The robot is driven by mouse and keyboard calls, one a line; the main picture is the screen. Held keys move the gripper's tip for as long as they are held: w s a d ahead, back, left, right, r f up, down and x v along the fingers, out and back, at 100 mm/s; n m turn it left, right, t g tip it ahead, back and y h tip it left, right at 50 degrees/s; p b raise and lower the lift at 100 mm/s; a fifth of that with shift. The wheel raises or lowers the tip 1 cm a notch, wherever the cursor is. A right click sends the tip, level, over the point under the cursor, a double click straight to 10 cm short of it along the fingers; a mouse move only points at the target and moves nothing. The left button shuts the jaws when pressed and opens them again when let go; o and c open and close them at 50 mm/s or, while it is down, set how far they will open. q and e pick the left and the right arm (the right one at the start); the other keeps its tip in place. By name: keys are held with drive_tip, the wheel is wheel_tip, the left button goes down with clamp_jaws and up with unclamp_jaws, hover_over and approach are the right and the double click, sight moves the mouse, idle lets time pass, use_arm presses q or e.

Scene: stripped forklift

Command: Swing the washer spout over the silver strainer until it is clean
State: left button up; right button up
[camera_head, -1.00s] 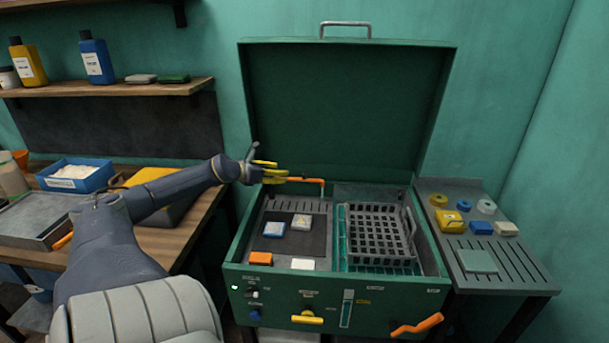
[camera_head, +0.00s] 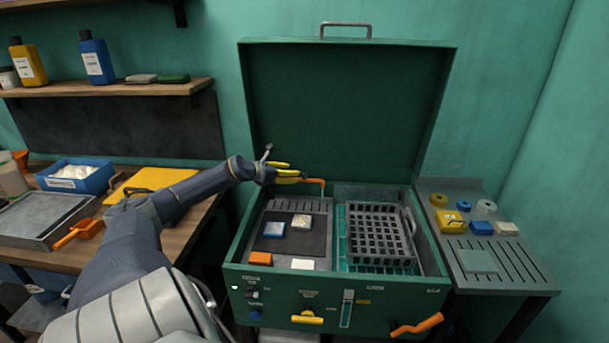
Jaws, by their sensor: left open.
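The washer (camera_head: 262,277) is a green box with its lid (camera_head: 345,110) standing open. An orange-handled spout (camera_head: 312,181) is at the back left of its basin, its handle pointing right. A grey strainer basket (camera_head: 378,235) with a square grid sits in the right half of the washer. My left gripper (camera_head: 291,174) is open, its yellow fingers beside the left end of the orange handle. I cannot tell whether they touch it. My right gripper is not in view.
Small blocks (camera_head: 274,229) lie on a dark mat in the washer's left half. A grey side tray (camera_head: 507,275) with several small parts stands at the right. A wooden bench (camera_head: 182,236) with a blue bin (camera_head: 80,178) is at the left.

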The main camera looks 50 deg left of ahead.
sight(304, 173)
use_arm(q)
drive_tip(key=shift+x, duration=4)
drive_tip(key=shift+c, duration=0.2)
clamp_jaws()
